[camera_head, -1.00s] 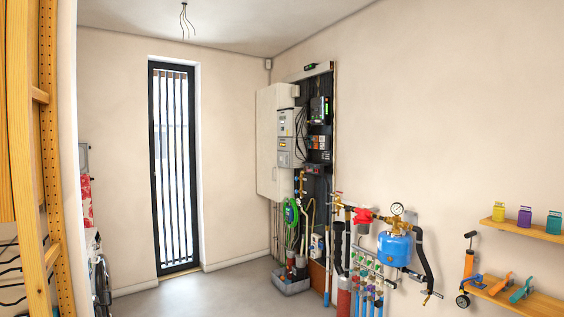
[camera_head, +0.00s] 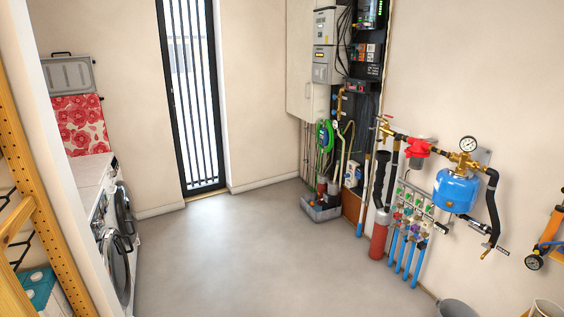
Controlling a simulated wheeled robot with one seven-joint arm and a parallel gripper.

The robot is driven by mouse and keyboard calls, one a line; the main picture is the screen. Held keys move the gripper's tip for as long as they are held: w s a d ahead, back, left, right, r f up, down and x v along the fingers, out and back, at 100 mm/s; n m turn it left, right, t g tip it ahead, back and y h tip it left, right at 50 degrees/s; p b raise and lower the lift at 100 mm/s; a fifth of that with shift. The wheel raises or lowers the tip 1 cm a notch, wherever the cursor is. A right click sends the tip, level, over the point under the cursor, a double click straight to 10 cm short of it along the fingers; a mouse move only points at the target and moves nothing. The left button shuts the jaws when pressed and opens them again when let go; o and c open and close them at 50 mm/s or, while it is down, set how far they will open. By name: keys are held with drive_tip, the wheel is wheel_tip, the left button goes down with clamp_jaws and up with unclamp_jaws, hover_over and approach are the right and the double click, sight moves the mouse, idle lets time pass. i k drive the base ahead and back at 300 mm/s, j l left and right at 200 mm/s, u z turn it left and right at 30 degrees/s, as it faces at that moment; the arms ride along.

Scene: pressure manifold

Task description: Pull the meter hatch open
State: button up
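A meter cupboard stands in the far right corner, its dark back board (camera_head: 369,75) carrying grey meter boxes (camera_head: 326,45), cables and pipes. A tall white panel (camera_head: 299,65), which looks like a hatch or door, is at the left side of the meters. The meters are exposed beside it. I cannot tell how far the panel is swung, and its top is cut off by the picture edge. My gripper is not in view, so its state is hidden.
The grey floor (camera_head: 225,250) is clear toward the cupboard. A crate (camera_head: 321,212) stands below the meters. Pipes, a red cylinder (camera_head: 379,238) and a blue tank (camera_head: 456,191) line the right wall.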

sight(319, 72)
drive_tip(key=i, duration=2.95)
